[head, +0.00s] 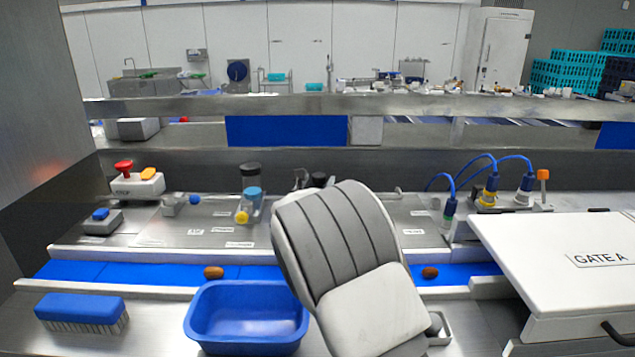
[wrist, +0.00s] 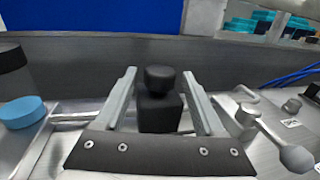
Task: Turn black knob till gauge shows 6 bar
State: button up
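The black knob (wrist: 159,76) sits on top of a dark square body (wrist: 160,113) in the wrist view. My gripper (wrist: 159,86) is open, with one finger on each side of the knob and a visible gap on both sides. In the head view a black cylindrical top that looks like the knob (head: 319,180) shows just behind my grey arm, beside a fingertip. My arm hides most of that spot. I cannot make out a gauge dial or reading in either view.
A dark cylinder with a blue part (head: 252,192) stands left of the knob. A metal lever with a ball end (wrist: 297,158) is at right. In front are a blue belt (head: 130,271) with brown dates, a blue bin (head: 246,312) and a brush (head: 80,308). A white GATE A cover (head: 560,290) is right.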

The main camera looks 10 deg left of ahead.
grip_shut()
jog(key=shift+a+r+m+h+p, duration=0.1)
jog(key=shift+r+m+h+p, duration=0.15)
jog(key=shift+h+p, duration=0.2)
jog(key=shift+a+m+h+p, duration=0.15)
jog(key=shift+m+h+p, duration=0.6)
jog(key=shift+h, duration=0.4)
jog(key=shift+w+a+m+g+h+p, duration=0.15)
jog(key=shift+m+g+h+p, duration=0.15)
jog(key=shift+m+h+p, duration=0.75)
jog(key=shift+m+g+h, duration=0.25)
jog(key=shift+g+h, duration=0.05)
jog(key=shift+h, duration=0.55)
jog(key=shift+o, duration=1)
grip_release()
jog(key=shift+f, duration=0.2)
